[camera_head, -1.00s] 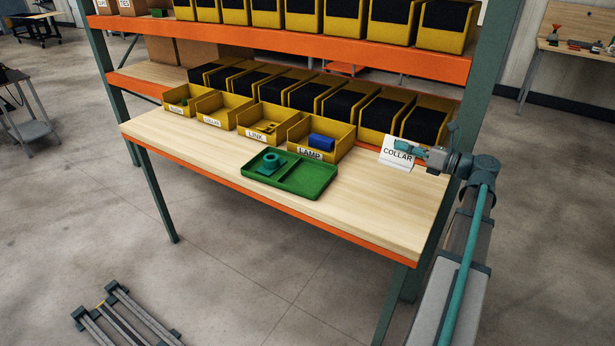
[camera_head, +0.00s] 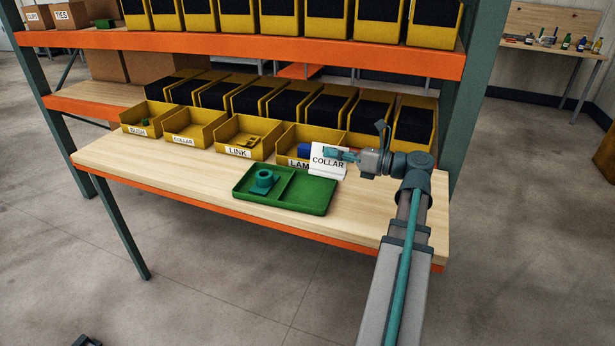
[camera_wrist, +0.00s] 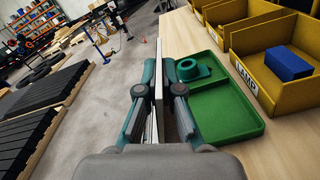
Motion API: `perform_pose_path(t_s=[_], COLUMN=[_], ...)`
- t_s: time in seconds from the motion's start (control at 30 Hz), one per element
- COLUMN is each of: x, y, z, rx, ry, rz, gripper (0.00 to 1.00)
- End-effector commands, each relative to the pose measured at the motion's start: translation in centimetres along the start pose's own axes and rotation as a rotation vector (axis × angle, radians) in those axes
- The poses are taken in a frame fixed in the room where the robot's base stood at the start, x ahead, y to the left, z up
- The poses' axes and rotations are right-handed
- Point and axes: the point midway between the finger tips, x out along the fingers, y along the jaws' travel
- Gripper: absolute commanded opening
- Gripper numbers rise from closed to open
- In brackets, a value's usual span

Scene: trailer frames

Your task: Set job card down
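The white job card (camera_head: 328,162) reads COLLAR and stands upright in my gripper (camera_head: 342,155), near the right end of the bench. In the wrist view my gripper (camera_wrist: 161,100) is shut on the card (camera_wrist: 158,75), which shows edge-on between the fingers. The head view shows the card in front of the LAMP bin, covering part of its label and of the blue block. The green tray (camera_head: 325,200) lies to the left of and below the card. A teal collar (camera_head: 263,182) sits in its left compartment. I cannot tell whether the card touches the bench.
Yellow bins stand along the back of the bench: BUSH (camera_head: 140,128), COLLAR (camera_head: 190,135), LINK (camera_head: 240,150) and LAMP (camera_head: 283,143), which holds a blue block (camera_wrist: 287,64). More bins with black contents stand behind. The bench (camera_head: 390,210) is clear right of the tray.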

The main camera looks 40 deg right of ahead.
Motion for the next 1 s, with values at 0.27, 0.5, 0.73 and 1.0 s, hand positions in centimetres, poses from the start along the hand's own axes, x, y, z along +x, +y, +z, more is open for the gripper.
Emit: perform_pose_path(t_s=[0.27, 0.5, 0.73, 1.0], x=[4.2, 6.4, 7.1, 7.7], y=[-5.8, -9.2, -10.4, -11.7], z=[-1.0, -3.9, -5.0, -7.3], rx=[0.002, 0.002, -0.001, 0.002], ry=[0.0, 0.0, -0.001, 0.0], rz=[0.002, 0.0, -0.001, -0.001], gripper=[0.0, 0.0, 0.0, 0.0])
